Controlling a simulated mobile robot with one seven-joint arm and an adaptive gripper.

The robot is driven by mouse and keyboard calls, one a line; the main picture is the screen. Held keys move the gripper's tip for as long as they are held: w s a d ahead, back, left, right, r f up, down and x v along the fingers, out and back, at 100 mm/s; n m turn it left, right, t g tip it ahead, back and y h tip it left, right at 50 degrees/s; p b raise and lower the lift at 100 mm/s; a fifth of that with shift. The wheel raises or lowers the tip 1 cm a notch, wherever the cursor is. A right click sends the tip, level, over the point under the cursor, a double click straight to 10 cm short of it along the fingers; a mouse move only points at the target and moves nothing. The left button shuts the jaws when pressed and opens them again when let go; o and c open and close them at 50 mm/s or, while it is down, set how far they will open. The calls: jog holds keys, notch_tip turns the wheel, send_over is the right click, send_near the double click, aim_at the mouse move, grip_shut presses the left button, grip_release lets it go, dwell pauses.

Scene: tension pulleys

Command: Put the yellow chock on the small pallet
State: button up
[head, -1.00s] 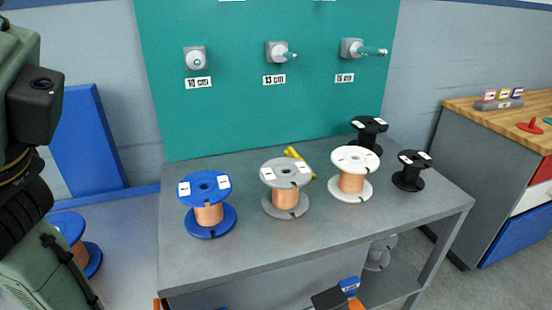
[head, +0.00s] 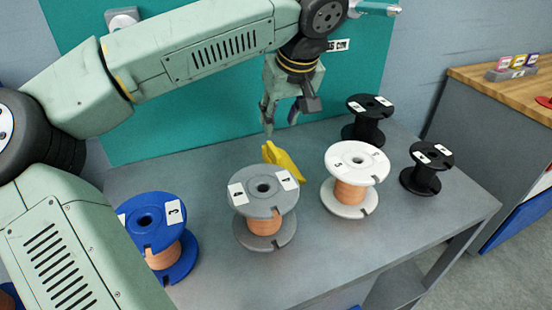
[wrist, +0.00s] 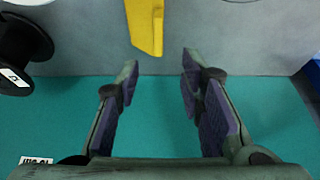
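The yellow chock (head: 287,165) lies on the grey table, behind and between the grey and white spools. My gripper (head: 281,127) points down just behind and above it, beside the teal board. In the wrist view the gripper (wrist: 160,62) is open with nothing between its purple-padded fingers. The chock (wrist: 145,25) shows there at the top, beyond the fingertips and apart from them. I cannot make out a small pallet in the current views.
The grey table (head: 330,250) carries a blue spool (head: 155,235), a grey spool (head: 264,205), a white spool (head: 352,180) and two black spools (head: 367,120) (head: 427,168). The teal board (head: 100,110) with pegs stands behind. A wood-topped bench (head: 500,85) stands right.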

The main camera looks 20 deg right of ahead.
aim_at(274, 149)
jog(key=x, duration=0.9)
jog(key=shift+s+d+f+p, duration=0.1)
jog(key=shift+s+f+p, duration=0.05)
jog(key=shift+f+p, duration=0.3)
jog(key=shift+c, duration=0.2)
grip_shut()
